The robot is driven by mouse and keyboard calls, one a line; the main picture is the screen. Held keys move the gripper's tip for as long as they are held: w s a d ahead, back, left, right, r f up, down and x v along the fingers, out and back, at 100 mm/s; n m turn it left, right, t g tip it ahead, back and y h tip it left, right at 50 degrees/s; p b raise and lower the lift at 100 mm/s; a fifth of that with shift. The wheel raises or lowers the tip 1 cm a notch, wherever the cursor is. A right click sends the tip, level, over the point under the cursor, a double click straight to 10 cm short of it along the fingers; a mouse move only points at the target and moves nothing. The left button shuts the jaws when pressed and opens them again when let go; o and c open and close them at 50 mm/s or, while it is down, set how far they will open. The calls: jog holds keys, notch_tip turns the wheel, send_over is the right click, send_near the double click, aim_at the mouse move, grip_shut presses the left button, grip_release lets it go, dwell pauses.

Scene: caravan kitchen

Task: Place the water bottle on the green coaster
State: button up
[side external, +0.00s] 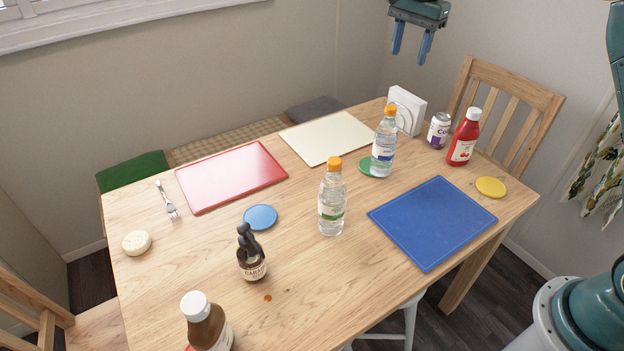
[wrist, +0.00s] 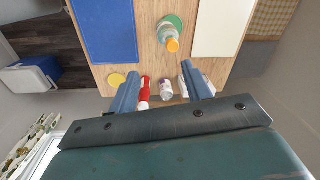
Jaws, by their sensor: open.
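A clear water bottle with an orange cap (side external: 384,143) stands upright at the green coaster (side external: 364,166). Its base overlaps the coaster's right part; whether it sits fully within the rim I cannot tell. The wrist view also shows this bottle (wrist: 172,38) and the coaster's edge (wrist: 175,20). A second orange-capped water bottle (side external: 331,205) stands upright mid-table, on bare wood. My gripper (side external: 411,55) is open and empty, raised high above the table's far right end, apart from both bottles. Its open fingers also show in the wrist view (wrist: 161,70).
A napkin holder (side external: 407,110), a can (side external: 438,131) and a ketchup bottle (side external: 464,138) stand at the far right. Blue (side external: 432,222), cream (side external: 328,137) and red (side external: 232,177) boards lie flat. Blue (side external: 260,217) and yellow (side external: 491,187) coasters are empty. A dark-topped bottle (side external: 252,262) stands in front.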

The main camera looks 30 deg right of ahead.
jog(key=s+a+r+n+t, duration=0.1)
jog(key=s+a+r+n, duration=0.15)
jog(key=s, duration=0.35)
jog(key=s+a+r+n+t, duration=0.1)
jog(key=s+r+n, duration=0.2)
jog(key=s, duration=0.4)
jog(key=s+a+r+n+t, duration=0.1)
jog(key=s+a+r+n, duration=0.15)
jog(key=s, duration=0.35)
jog(key=s+a+f+n+t, duration=0.1)
jog(key=s+f+n, duration=0.2)
jog(key=s, duration=0.6)
jog(key=s+a+f+n, duration=0.1)
jog(key=s+f+n, duration=0.3)
jog(key=s, duration=0.4)
jog(key=shift+s+f+t, duration=0.3)
jog(key=shift+s+t, duration=0.1)
